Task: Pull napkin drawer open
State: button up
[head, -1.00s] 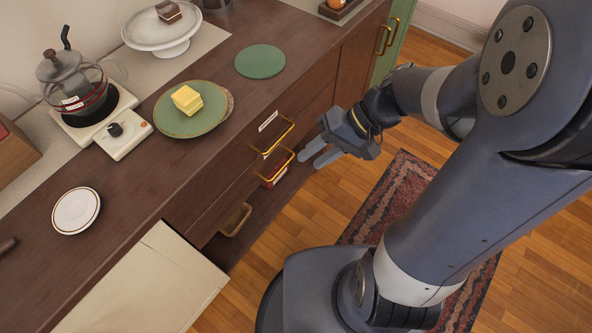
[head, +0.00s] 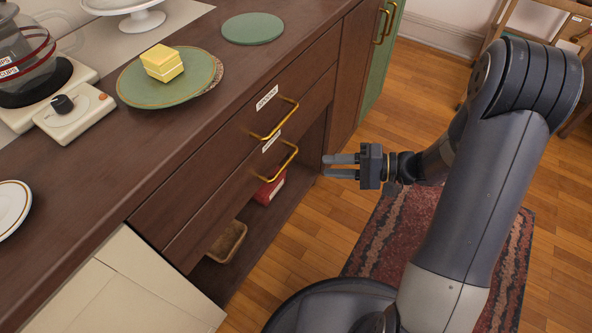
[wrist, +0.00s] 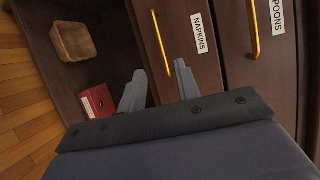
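The napkin drawer is the lower of two dark wood drawers and looks shut. Its "NAPKINS" label (wrist: 201,33) reads clearly in the wrist view. Its brass bar handle (head: 278,163) also shows in the wrist view (wrist: 159,42). My gripper (head: 325,166) is open and empty, to the right of the handle in the head view and apart from it. In the wrist view my fingertips (wrist: 160,70) are spread, with the handle's near end appearing between them and farther off.
The upper drawer's "SPOONS" handle (head: 274,119) is just above. A red box (head: 270,188) and a woven basket (head: 228,241) sit on the open shelf below. The countertop holds a green plate with a yellow block (head: 162,63). A patterned rug (head: 420,231) lies on the floor.

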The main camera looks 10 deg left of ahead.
aim_at(287, 165)
jog(key=a, duration=0.3)
jog(key=a+f+b, duration=0.1)
jog(key=a, duration=0.6)
jog(key=shift+a+f+b, duration=0.15)
jog(key=shift+f+b, duration=0.25)
jog(key=shift+s, duration=0.1)
grip_shut()
